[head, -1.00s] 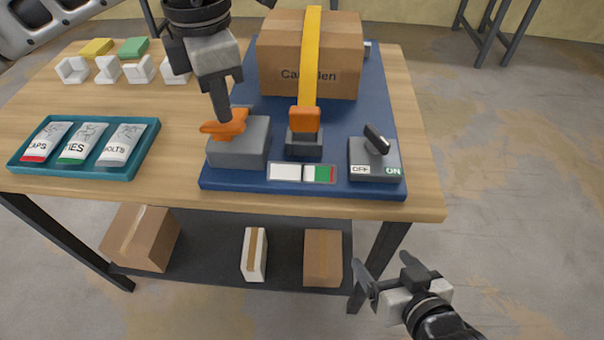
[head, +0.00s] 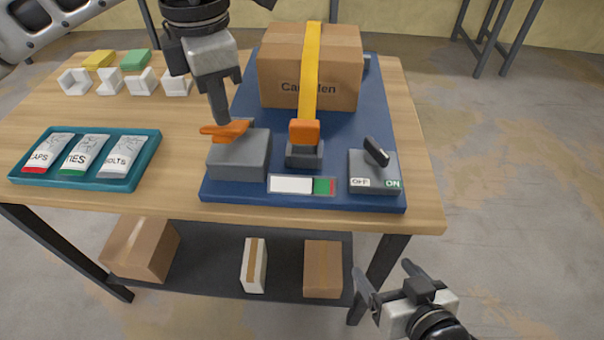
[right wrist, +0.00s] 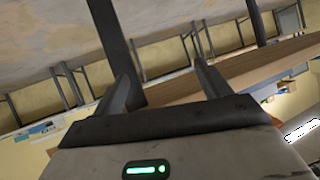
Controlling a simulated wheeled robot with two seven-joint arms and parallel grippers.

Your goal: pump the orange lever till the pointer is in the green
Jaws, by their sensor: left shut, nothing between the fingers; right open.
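The orange lever (head: 226,131) sits on top of a grey block (head: 238,160) at the front left of the blue board (head: 232,193). My left gripper (head: 221,119) is shut and points down, its tips at the lever, seemingly touching it. The tips hide part of the lever. The gauge strip (head: 290,185) at the board's front edge has a white part, a green part (head: 322,186) and a narrow red end. The pointer is too small to make out clearly; it seems to be near the white-green border. My right gripper (head: 389,284) is open and empty, in front of the table.
A strapped carton (head: 280,80) stands on the board, with an orange-topped strap buckle (head: 304,132). A switch box (head: 374,176) marked OFF and ON is at the front right. A teal tray (head: 146,172) holds packets at left. Cartons (head: 322,268) lie on the lower shelf.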

